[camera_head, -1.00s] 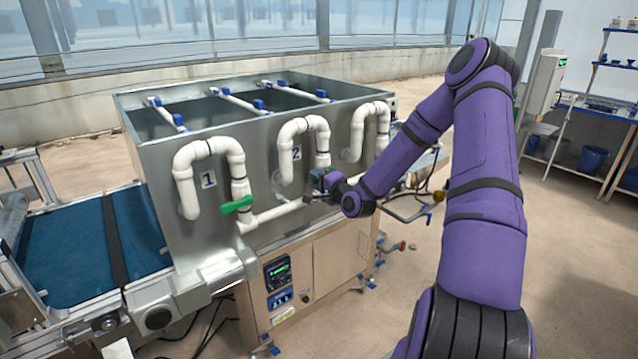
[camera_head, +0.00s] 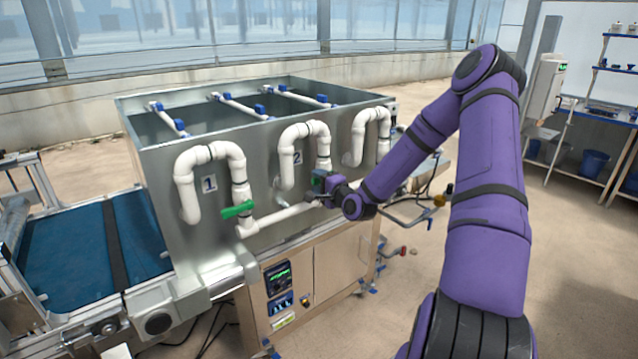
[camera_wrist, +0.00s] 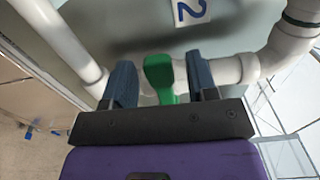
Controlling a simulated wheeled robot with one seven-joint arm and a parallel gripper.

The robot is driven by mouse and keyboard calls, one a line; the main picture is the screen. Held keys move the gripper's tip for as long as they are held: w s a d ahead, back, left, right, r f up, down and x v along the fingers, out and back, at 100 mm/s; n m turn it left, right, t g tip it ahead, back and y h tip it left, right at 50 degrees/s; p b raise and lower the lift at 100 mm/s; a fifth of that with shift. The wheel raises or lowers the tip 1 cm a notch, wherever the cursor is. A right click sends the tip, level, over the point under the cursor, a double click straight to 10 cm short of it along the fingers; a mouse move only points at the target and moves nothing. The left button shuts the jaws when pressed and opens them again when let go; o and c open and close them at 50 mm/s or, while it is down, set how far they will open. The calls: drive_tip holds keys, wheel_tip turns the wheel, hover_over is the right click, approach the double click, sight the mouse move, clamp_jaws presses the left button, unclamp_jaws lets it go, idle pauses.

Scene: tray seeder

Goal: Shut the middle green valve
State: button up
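The middle green valve handle (camera_wrist: 160,75) shows in the wrist view, below the label 2, on white pipe. My gripper (camera_wrist: 161,80) is open, with one blue-grey finger on each side of this handle and a small gap visible on both sides. In the head view my gripper (camera_head: 318,190) is at the lower end of the middle pipe and largely hides the valve there. Another green valve handle (camera_head: 237,209) sits on the left pipe under label 1. The valve on the right pipe is not visible.
The grey metal tank (camera_head: 150,150) with white pipes (camera_head: 210,150) stands close to my gripper. A wooden cabinet (camera_head: 335,255) is below it. A blue conveyor belt (camera_head: 70,245) lies at left. Bent tubing (camera_head: 410,220) is right of the gripper.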

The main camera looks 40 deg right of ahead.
drive_tip(key=s, duration=1.1)
drive_tip(key=shift+d, duration=0.2)
drive_tip(key=shift+w, duration=0.1)
drive_tip(key=s+a+r+n+g+h, duration=0.1)
drive_tip(key=s+a+r+n+g, duration=0.1)
drive_tip(key=a+r+n+g, duration=0.4)
drive_tip(key=s+a+r+n+g+h, duration=0.1)
drive_tip(key=s+a+r+n+g, duration=0.3)
drive_tip(key=r+n, duration=0.3)
drive_tip(key=s+a+r+n+g, duration=0.1)
drive_tip(key=s+a+r, duration=0.2)
drive_tip(key=s, duration=0.4)
drive_tip(key=s+a+r+n+g+y, duration=0.1)
drive_tip(key=s+a+r, duration=0.3)
drive_tip(key=s, duration=0.4)
drive_tip(key=s+a+r+n, duration=0.2)
drive_tip(key=s+a+r, duration=0.2)
drive_tip(key=s+r, duration=0.2)
drive_tip(key=shift+s+n+g, duration=0.4)
drive_tip(key=shift+s, duration=0.35)
